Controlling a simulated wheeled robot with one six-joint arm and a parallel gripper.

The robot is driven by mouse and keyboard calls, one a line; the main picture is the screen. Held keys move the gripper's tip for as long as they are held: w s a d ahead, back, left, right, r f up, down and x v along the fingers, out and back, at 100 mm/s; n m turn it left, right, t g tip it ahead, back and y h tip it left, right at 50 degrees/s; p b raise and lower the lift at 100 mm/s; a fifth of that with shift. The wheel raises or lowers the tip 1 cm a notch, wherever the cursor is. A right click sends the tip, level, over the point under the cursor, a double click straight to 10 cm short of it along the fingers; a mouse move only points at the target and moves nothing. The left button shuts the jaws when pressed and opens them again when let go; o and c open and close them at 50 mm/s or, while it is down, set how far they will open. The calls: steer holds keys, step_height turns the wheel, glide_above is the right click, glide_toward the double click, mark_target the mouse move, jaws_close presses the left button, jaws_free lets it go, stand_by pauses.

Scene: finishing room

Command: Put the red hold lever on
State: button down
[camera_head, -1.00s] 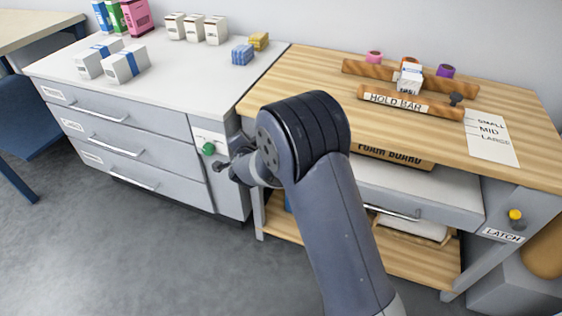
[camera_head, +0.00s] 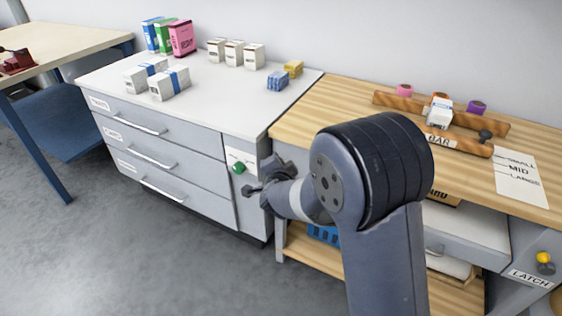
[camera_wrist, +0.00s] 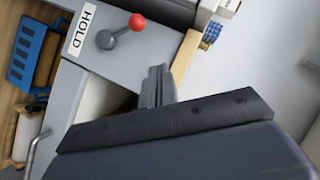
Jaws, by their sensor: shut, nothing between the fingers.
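The hold lever shows in the wrist view as a red ball knob (camera_wrist: 138,22) on a short grey arm with a round pivot (camera_wrist: 105,39). It sits on a grey panel beside a white HOLD label (camera_wrist: 80,30). My gripper's fingers (camera_wrist: 157,72) are together and empty, just below the lever in the picture and apart from it. In the head view my gripper (camera_head: 247,191) is near the drawer cabinet's right end, below a green knob (camera_head: 239,168). I do not see the red lever in the head view.
A wooden bench (camera_head: 340,95) stands right of the white-topped drawer cabinet (camera_head: 205,95). A yellow knob (camera_head: 543,257) with a LATCH label is at the bench's right. A blue crate (camera_wrist: 30,52) is on the lower shelf. Grey floor at front left is clear.

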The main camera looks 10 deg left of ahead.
steer(key=shift+v, duration=1.55)
steer(key=shift+a, duration=0.1)
